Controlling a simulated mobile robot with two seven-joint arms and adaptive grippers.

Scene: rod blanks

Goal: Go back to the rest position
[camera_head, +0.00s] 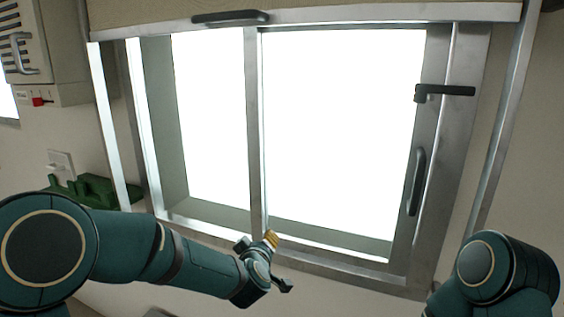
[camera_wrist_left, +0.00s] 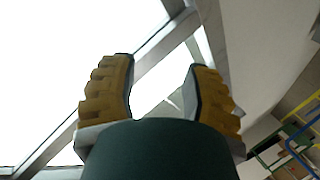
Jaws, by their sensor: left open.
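My left arm comes in from the left in the head view, in front of the lower part of a window. My left gripper (camera_head: 271,240) is at its end, near the bottom of the window's middle bar, and is small and partly turned away there. In the left wrist view the left gripper (camera_wrist_left: 160,80) shows two yellow ridged fingers spread wide, with nothing between them. My right arm is at the lower right of the head view, where only a rounded link shows. My right gripper is out of view.
The metal-framed window (camera_head: 254,130) fills the middle, with a black latch (camera_head: 445,91) and a dark handle (camera_head: 416,182) on its right side. A green object (camera_head: 95,190) is behind my left arm. A grey cabinet (camera_head: 50,60) hangs at upper left.

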